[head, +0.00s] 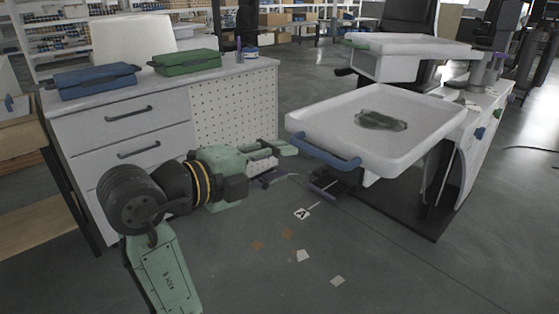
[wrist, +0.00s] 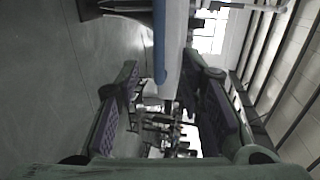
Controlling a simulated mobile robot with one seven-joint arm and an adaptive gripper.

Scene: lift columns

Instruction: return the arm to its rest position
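My arm extends from the lower left of the head view, with a green forearm and dark joints. My gripper (head: 298,170) is at its right end, beside and slightly below the near left edge of a white tray (head: 430,132). In the wrist view, my gripper (wrist: 168,88) has its two purple-padded fingers spread wide, with nothing held between them. The tray's blue handle (head: 328,153) is close to the gripper; it also shows in the wrist view (wrist: 159,42). I see no contact, but the exact gap is unclear. A green item (head: 381,120) lies in the tray.
A white drawer cabinet (head: 120,125) stands behind the arm on the left, with a blue case (head: 95,82) and a green case (head: 185,62) on top. A white workbench (head: 478,125) stands at right. Floor (head: 400,270) in front is open, with small scraps.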

